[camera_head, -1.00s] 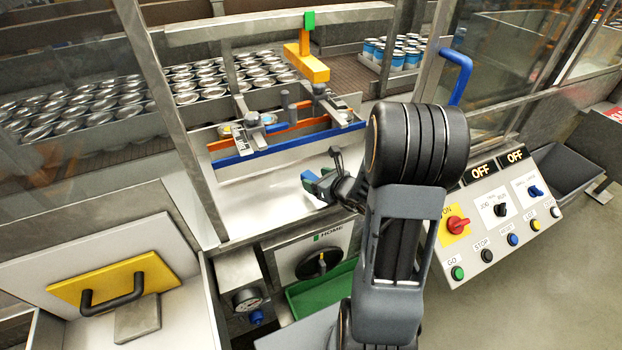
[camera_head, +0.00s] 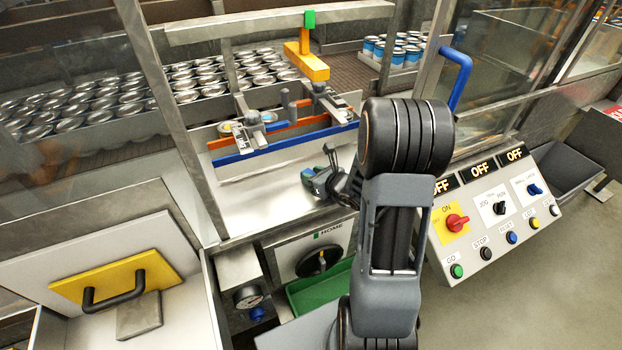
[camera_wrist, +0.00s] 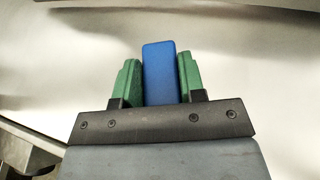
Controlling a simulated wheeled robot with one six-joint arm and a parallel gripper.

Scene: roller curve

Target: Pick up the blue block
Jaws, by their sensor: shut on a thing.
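The blue block (camera_wrist: 159,75) stands between the two green fingers of my gripper (camera_wrist: 158,68) in the wrist view. The fingers are shut on it from both sides, and its top end reaches a little past the fingertips. In the head view my gripper (camera_head: 319,180) is low over the pale metal shelf inside the machine opening. The block is too small and covered there to make out clearly. I cannot tell whether it touches the shelf.
Blue and orange rails (camera_head: 285,143) with clamps lie behind my gripper. A grey post (camera_head: 172,110) stands to the left. A blue handle (camera_head: 460,75) and a control panel (camera_head: 495,215) are to the right. A green tray (camera_head: 322,290) lies below the shelf.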

